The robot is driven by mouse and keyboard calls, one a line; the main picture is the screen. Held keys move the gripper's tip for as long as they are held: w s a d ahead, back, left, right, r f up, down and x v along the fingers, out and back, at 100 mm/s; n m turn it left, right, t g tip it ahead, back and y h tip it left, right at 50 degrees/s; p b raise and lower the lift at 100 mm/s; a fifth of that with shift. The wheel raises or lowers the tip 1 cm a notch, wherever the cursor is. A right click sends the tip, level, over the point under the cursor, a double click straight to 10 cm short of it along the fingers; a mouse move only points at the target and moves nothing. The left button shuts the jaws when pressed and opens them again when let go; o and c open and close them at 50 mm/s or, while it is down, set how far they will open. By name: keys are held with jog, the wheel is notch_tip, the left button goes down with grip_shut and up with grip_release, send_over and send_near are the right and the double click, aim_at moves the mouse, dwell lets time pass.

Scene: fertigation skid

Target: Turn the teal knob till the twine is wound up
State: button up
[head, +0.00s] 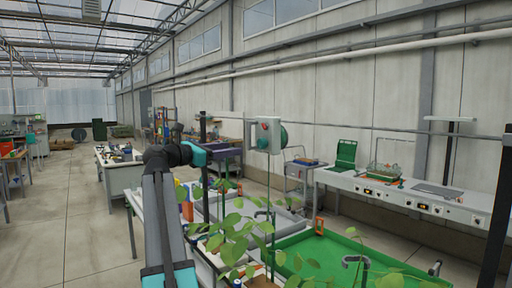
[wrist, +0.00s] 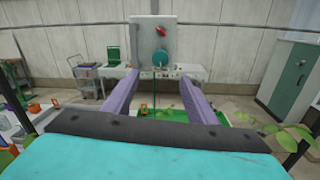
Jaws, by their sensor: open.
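The teal knob (wrist: 160,57) is a round disc on the front of a pale upright panel (wrist: 145,38), seen ahead in the wrist view. A thin green line, which looks like the twine (wrist: 155,102), hangs straight down below the knob. My gripper (wrist: 159,78) is open, with its two purple fingers apart and nothing between them. The knob appears beyond and above the fingertips, apart from them. In the head view my gripper (head: 230,154) is left of the panel.
A red part (wrist: 160,31) sits above the knob. Leafy plants (head: 240,225) and a green tray (head: 335,260) lie below. A long white bench (head: 420,200) runs along the wall. A green cabinet (wrist: 288,80) stands at right in the wrist view.

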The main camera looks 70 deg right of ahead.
aim_at(260, 145)
jog(key=p+x, duration=0.3)
jog(key=x, duration=1)
jog(key=shift+s+d+f+p, duration=0.1)
jog(key=shift+s+d+p, duration=0.1)
jog(key=shift+d+p, duration=0.15)
